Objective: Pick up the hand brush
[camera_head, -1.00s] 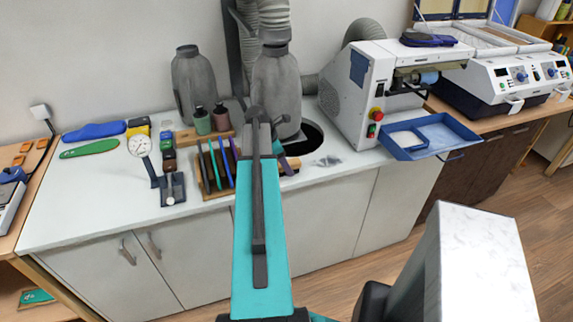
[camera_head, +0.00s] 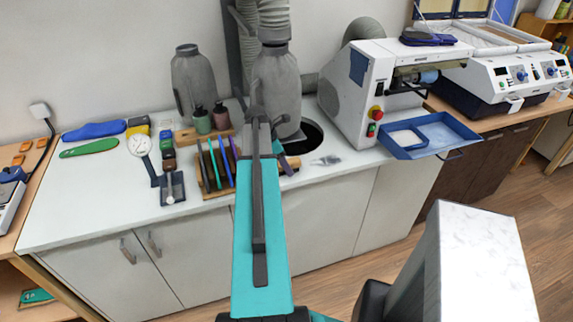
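A wooden piece (camera_head: 289,165) that looks like part of the hand brush lies on the white counter, just right of my arm. Most of it is hidden behind the arm, and I cannot make out its bristles. My gripper (camera_head: 268,118) is at the far end of my teal arm, over the back of the counter near the brush. The arm blocks the view of its fingers, so I cannot tell whether it is open or whether it touches the brush.
A wooden rack (camera_head: 216,188) with several coloured tools stands left of my arm. Behind are two bottles (camera_head: 202,120) and a grey canister (camera_head: 193,82). A round dark hole (camera_head: 312,138) and a white machine (camera_head: 345,90) with a blue tray (camera_head: 437,132) are right.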

